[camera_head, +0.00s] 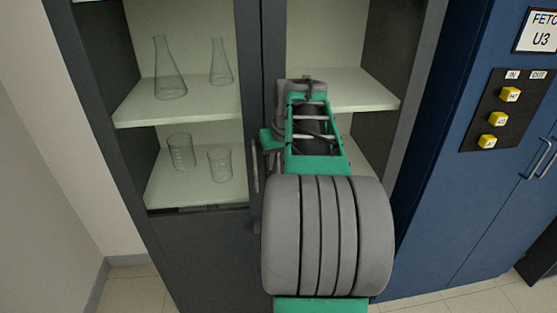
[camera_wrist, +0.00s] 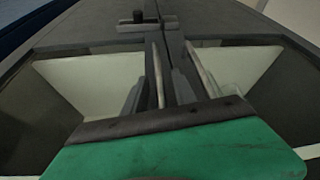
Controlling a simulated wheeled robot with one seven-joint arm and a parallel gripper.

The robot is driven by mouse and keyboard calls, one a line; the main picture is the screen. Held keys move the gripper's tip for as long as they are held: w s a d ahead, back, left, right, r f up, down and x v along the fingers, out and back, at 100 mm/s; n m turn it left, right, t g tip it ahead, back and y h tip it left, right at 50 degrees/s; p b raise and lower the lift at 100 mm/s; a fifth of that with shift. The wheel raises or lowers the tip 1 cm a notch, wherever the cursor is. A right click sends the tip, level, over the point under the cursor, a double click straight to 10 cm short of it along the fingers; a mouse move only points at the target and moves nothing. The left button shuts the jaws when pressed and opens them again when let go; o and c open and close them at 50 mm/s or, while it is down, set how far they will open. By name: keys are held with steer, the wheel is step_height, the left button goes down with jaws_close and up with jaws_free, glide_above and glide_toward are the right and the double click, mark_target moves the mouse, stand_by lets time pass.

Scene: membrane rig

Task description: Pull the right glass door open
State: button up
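The right glass door (camera_head: 272,40) of the grey cabinet looks closed in the head view, with my arm covering much of it. In the wrist view, which looks turned around, it is the left pane (camera_wrist: 85,80). Its thin upright handle (camera_wrist: 157,75) shows near the middle seam. My gripper (camera_wrist: 157,92) is at this handle, with one dark finger on each side and visible gaps, so it looks open around the bar. I cannot tell whether a finger touches it. In the head view my fingers are hidden behind my arm.
The left door's handle (camera_head: 255,170) is close beside, just outside my fingers in the wrist view (camera_wrist: 201,70). Glass flasks (camera_head: 168,70) and beakers (camera_head: 181,152) stand behind the left door. A blue cabinet (camera_head: 440,220) with a yellow-button panel (camera_head: 508,110) stands at right.

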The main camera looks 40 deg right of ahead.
jaws_close()
stand_by(1.4)
